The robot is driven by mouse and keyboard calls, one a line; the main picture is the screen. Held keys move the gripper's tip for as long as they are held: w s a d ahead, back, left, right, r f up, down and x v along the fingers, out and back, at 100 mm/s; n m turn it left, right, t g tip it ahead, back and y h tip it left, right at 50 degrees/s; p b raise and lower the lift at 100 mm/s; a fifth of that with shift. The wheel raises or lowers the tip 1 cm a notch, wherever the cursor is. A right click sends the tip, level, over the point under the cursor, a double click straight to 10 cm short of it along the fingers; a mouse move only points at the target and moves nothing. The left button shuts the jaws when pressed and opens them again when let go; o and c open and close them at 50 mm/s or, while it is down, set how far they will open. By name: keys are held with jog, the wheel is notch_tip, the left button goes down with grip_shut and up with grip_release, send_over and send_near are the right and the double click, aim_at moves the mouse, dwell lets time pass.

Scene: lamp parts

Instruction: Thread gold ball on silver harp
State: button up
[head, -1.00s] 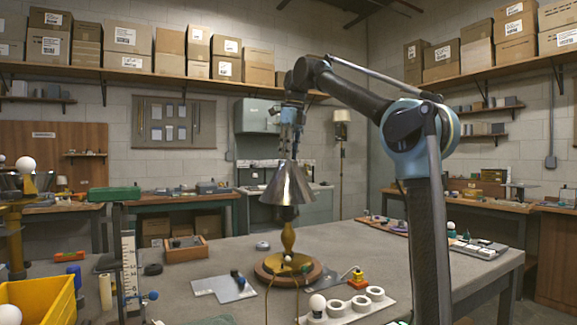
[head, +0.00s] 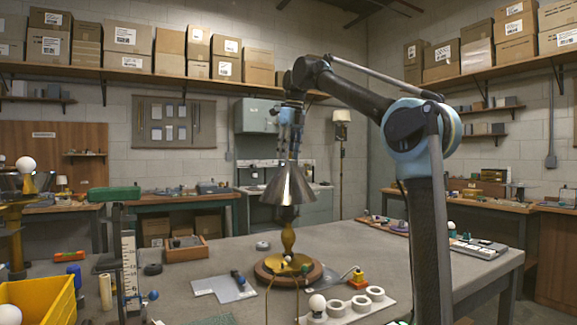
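A lamp with a gold stem (head: 288,238) on a round wooden base (head: 262,274) stands on the grey table. A silver cone shade (head: 290,186) sits over the top of the stem. My gripper (head: 291,152) points down at the top of the shade, and its fingertips are too small and dark to tell open from shut. The silver harp cannot be made out; it may be hidden by the shade.
A white holder with round sockets (head: 348,305) and a white bulb (head: 317,303) is in front of the lamp. A grey plate (head: 226,287) lies left of the base. A wooden tray (head: 187,252) and a yellow bin (head: 45,298) are further left. The table's right side is mostly clear.

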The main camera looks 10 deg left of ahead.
jog(key=n, duration=0.4)
jog(key=shift+g, duration=0.3)
jog(key=n, duration=0.5)
jog(key=shift+w+g, duration=0.15)
jog(key=shift+g, duration=0.25)
jog(key=n, duration=0.4)
jog(key=shift+g, duration=0.3)
jog(key=n, duration=0.4)
jog(key=shift+h, duration=0.3)
jog(key=n, duration=0.5)
jog(key=shift+a+g+h, duration=0.1)
jog(key=shift+g+h, duration=0.2)
jog(key=shift+g, duration=0.1)
jog(key=n, duration=0.4)
jog(key=shift+h, duration=0.3)
jog(key=n, duration=0.3)
jog(key=shift+a+n+h, duration=0.1)
jog(key=shift+n+h, duration=0.2)
jog(key=shift+n, duration=0.1)
jog(key=n, duration=0.4)
jog(key=shift+t+h, duration=0.3)
